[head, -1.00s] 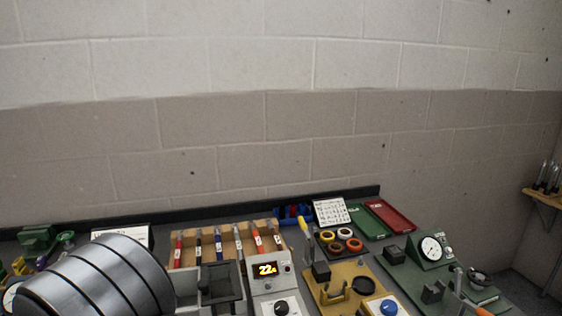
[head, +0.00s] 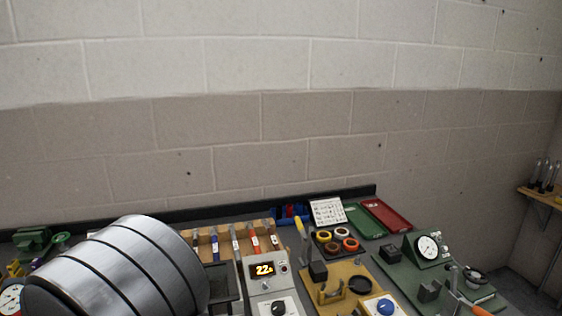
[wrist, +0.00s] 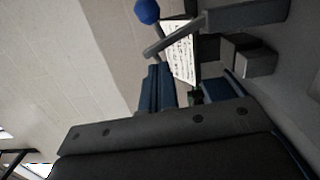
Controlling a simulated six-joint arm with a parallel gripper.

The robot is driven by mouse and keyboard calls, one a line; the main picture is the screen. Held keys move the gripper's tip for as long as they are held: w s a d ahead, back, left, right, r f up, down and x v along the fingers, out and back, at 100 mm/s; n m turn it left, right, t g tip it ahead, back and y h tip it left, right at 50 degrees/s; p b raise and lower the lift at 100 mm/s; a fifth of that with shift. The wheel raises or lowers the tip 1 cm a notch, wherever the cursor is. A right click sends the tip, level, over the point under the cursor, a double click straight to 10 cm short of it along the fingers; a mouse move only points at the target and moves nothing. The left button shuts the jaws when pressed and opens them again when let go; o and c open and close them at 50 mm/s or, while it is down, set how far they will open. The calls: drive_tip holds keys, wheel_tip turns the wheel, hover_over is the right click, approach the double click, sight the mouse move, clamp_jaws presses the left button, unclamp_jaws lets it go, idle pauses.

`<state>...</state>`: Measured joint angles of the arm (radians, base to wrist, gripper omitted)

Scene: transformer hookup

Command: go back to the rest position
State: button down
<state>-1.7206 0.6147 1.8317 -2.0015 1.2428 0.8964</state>
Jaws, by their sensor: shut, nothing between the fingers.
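My gripper (wrist: 158,72) shows in the wrist view, above its dark bolted body along the bottom. Its blue-grey fingers look close together, with nothing seen between them. In the head view the gripper is out of sight. Only a thick metallic link of my arm shows there, at the lower left, above the bench and hiding part of it.
The bench holds a wooden rack (head: 205,246) of handled tools, a meter (head: 265,270) with a lit display, a yellow fixture board (head: 335,280) and a green board (head: 405,275) with a dial. Green (head: 362,225) and red (head: 387,217) trays lie behind. A wall closes the back.

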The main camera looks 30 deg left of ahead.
drive_tip(key=s+d+r+m, duration=0.3)
drive_tip(key=s+d+m, duration=0.1)
drive_tip(key=d+m, duration=0.35)
drive_tip(key=w+a+f+n, duration=0.2)
drive_tip(key=a+f+n, duration=0.1)
drive_tip(key=a+n, duration=0.3)
drive_tip(key=w+a+f+n, duration=0.2)
drive_tip(key=a+f+n, duration=0.1)
drive_tip(key=a+n, duration=0.3)
drive_tip(key=s+d+n, duration=0.1)
drive_tip(key=s+d, duration=0.6)
drive_tip(key=s, duration=0.1)
drive_tip(key=shift+d+f+n+y, duration=0.2)
drive_tip(key=shift+d+n+y, duration=0.05)
drive_tip(key=shift+n+y, duration=0.1)
idle(0.4)
drive_tip(key=shift+s, duration=0.1)
